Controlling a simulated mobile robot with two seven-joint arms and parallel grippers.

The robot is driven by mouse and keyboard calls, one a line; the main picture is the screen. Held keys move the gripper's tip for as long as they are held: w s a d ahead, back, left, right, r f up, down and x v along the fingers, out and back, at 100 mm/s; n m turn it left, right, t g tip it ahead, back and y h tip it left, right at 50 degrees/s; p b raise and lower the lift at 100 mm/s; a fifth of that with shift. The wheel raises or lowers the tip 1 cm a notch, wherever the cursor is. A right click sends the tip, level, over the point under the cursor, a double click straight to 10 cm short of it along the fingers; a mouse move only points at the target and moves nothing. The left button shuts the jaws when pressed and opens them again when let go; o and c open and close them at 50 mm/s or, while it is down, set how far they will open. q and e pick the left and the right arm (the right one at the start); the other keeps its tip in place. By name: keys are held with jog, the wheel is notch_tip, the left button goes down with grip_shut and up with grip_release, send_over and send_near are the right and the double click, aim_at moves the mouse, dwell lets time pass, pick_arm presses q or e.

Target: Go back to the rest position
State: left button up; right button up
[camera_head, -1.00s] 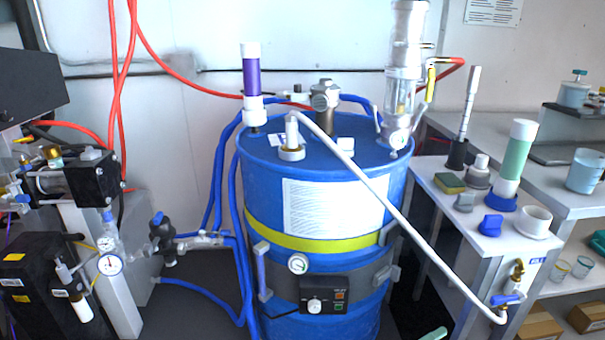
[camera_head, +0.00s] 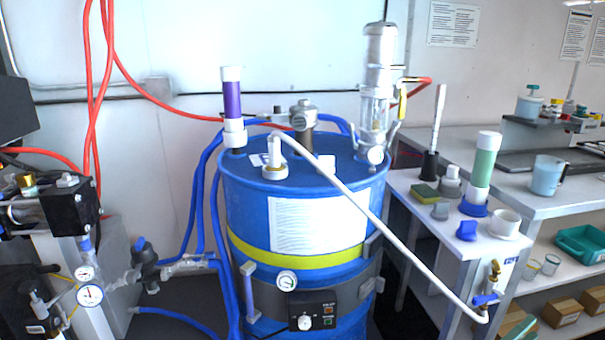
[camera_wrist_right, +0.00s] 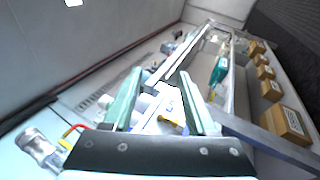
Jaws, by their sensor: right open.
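My right gripper (camera_wrist_right: 160,76) is open and empty in the right wrist view, its two pale green fingers apart. In the head view only a green fingertip of it (camera_head: 520,328) shows at the bottom right edge, below the side table. The blue drum (camera_head: 245,195) stands in the middle with a yellow band. My left gripper is not in view.
Shelves with cardboard boxes (camera_head: 562,312) are at right. Pump equipment with gauges (camera_head: 90,295) stands at left, with red and blue hoses.

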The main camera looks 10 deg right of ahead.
jog(key=s+a+f+n+y, duration=0.1)
jog(key=s+f+n+y, duration=0.15)
jog(key=f+y, duration=0.6)
jog(key=s+a+f+y, duration=0.9)
jog(key=s+a+f, duration=0.2)
jog(key=a+f, duration=0.5)
jog(key=s+a+r+m+t+y, duration=0.1)
jog(key=a+r+m+y, duration=0.25)
jog(key=a, duration=0.65)
jog(key=s+a+r+m+t+y, duration=0.15)
jog(key=a+r+y, duration=0.3)
jog(key=a, duration=0.55)
pick_arm(q)
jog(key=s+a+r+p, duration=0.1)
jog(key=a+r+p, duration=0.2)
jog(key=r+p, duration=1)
jog(key=p, duration=0.4)
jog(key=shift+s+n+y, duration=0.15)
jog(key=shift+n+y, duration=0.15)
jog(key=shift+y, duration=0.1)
pick_arm(e)
notch_tip(320, 180, up, 13)
jog(key=s+d+h, duration=0.1)
jog(key=d, duration=0.2)
jog(key=shift+s+m, duration=0.35)
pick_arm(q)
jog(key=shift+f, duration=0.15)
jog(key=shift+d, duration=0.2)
pick_arm(e)
jog(key=shift+s, duration=0.1)
